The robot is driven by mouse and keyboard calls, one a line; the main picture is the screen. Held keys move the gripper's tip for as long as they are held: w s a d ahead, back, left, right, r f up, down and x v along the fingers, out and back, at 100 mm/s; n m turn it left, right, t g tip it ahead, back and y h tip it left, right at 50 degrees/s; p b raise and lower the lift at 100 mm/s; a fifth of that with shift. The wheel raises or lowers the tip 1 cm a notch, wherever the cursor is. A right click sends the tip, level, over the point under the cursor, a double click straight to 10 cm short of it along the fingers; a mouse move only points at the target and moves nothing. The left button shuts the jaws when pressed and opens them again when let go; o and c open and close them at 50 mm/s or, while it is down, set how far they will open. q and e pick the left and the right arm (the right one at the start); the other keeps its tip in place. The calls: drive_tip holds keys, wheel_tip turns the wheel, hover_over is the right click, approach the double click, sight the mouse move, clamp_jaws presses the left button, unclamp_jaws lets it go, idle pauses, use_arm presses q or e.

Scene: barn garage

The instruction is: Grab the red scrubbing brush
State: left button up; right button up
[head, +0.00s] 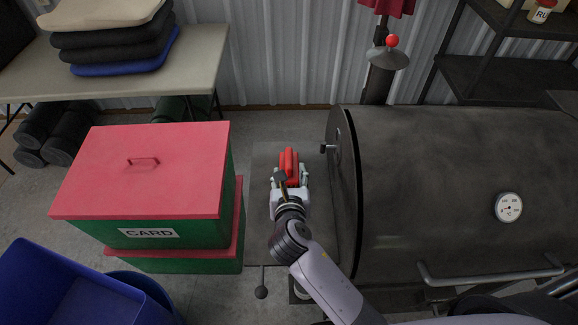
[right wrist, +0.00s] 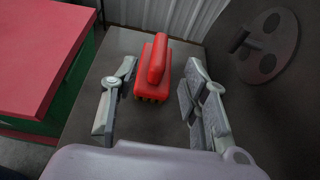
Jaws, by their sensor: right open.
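The red scrubbing brush (head: 289,163) lies on a dark grey shelf (head: 263,228) between the red-lidded box and the smoker. In the right wrist view the brush (right wrist: 154,74) shows its raised handle on top and its bristles toward the near side. In the right wrist view the left finger of the gripper (right wrist: 160,84) is close to the brush, and a wider gap shows at the right finger. My left gripper is not in view.
A green box with a red lid (head: 115,180) stands left of the shelf, and a blue bin (head: 75,290) is at lower left. The large black smoker barrel (head: 430,180) is close on the right. A table with folded cushions (head: 205,60) stands behind left.

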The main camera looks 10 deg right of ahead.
sight(289, 161)
drive_tip(key=x, duration=0.7)
drive_tip(key=shift+w+d+f, duration=0.1)
drive_tip(key=shift+f, duration=0.15)
drive_tip(key=shift+r, duration=0.1)
drive_tip(key=shift+c, duration=0.2)
clamp_jaws()
idle(0.4)
